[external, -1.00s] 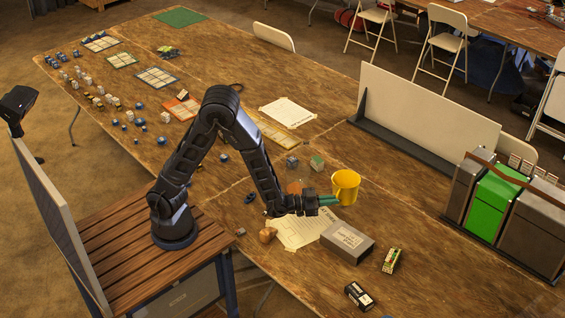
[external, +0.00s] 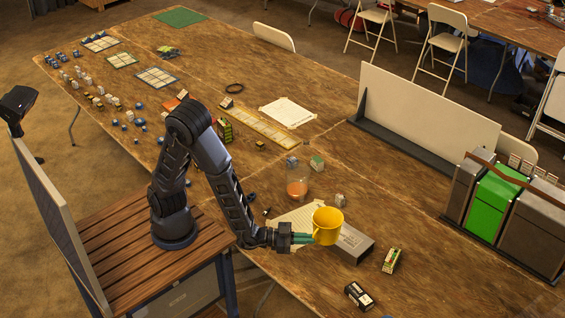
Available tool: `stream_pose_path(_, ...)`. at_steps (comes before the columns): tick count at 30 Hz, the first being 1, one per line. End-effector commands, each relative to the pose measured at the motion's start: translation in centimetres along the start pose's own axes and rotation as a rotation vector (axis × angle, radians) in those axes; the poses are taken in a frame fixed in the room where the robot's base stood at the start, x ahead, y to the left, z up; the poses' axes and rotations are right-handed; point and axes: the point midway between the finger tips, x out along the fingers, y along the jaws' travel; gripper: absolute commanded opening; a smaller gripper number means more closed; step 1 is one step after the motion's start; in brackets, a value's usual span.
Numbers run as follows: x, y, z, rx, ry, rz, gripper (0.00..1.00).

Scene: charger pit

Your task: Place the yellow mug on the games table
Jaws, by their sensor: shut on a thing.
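The yellow mug (external: 327,226) is upright in the external view, at the end of my gripper (external: 303,238). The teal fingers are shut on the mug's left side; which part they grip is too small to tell. The mug appears in front of the grey box and the paper sheet, and seems to be held above the table. The games table (external: 420,245) is the long wooden table spread with game pieces. The mug hides part of the grey box.
A grey box (external: 352,244), a paper sheet (external: 288,218) and a glass with orange liquid (external: 297,188) are close to the mug. A green-and-white box (external: 391,260) and a black box (external: 358,295) lie nearer the front. Bare wood lies right of the grey box.

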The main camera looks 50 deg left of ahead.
Motion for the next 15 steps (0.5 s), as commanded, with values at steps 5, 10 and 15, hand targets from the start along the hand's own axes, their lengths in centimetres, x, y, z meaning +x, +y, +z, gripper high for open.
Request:
stream_pose_path(5,0.1,-0.1,2.2,0.005,-0.003,-0.004,0.00)
stream_pose_path(10,0.1,0.1,4.0,0.005,-0.003,-0.004,0.00)
stream_pose_path(15,0.1,0.1,4.8,0.003,-0.003,-0.003,0.00)
